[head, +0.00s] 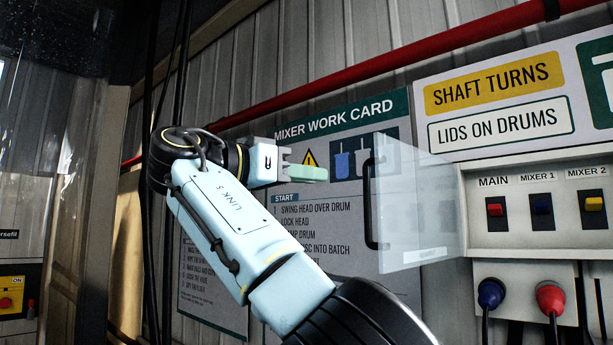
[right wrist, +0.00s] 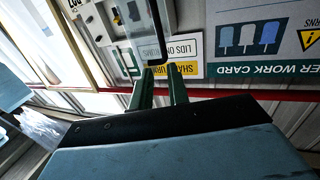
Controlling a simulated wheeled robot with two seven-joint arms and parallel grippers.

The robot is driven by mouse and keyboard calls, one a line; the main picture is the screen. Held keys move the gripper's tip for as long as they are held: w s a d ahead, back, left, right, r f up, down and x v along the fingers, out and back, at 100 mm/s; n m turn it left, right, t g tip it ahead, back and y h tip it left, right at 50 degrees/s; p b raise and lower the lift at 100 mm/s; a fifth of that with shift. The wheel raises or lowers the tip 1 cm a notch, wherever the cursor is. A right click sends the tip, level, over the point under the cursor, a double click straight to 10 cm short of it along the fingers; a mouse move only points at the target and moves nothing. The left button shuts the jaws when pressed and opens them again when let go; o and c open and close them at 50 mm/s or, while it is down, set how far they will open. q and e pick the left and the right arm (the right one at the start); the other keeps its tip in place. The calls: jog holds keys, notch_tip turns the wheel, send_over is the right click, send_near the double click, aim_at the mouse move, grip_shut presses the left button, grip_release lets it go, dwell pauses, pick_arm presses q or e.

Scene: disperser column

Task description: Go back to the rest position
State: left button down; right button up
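My right gripper (head: 310,173) reaches in front of the mixer work card on the wall, its green fingers pointing right. In the right wrist view its two fingers (right wrist: 161,78) stand apart with nothing between them, so it is open and empty. A clear cover (head: 415,200) with a black handle (head: 370,205) stands out from the left side of the switch box, to the right of the fingertips. In the head view a gap separates fingertips and handle. In the right wrist view the handle (right wrist: 157,35) appears just beyond the fingertips. My left gripper is not in view.
The switch box (head: 480,215) carries a red MAIN switch, a blue MIXER 1 and a yellow MIXER 2 switch. Blue (head: 490,293) and red (head: 550,297) plugs sit below. A red pipe (head: 400,58) runs along the wall. Black cables hang left of my wrist.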

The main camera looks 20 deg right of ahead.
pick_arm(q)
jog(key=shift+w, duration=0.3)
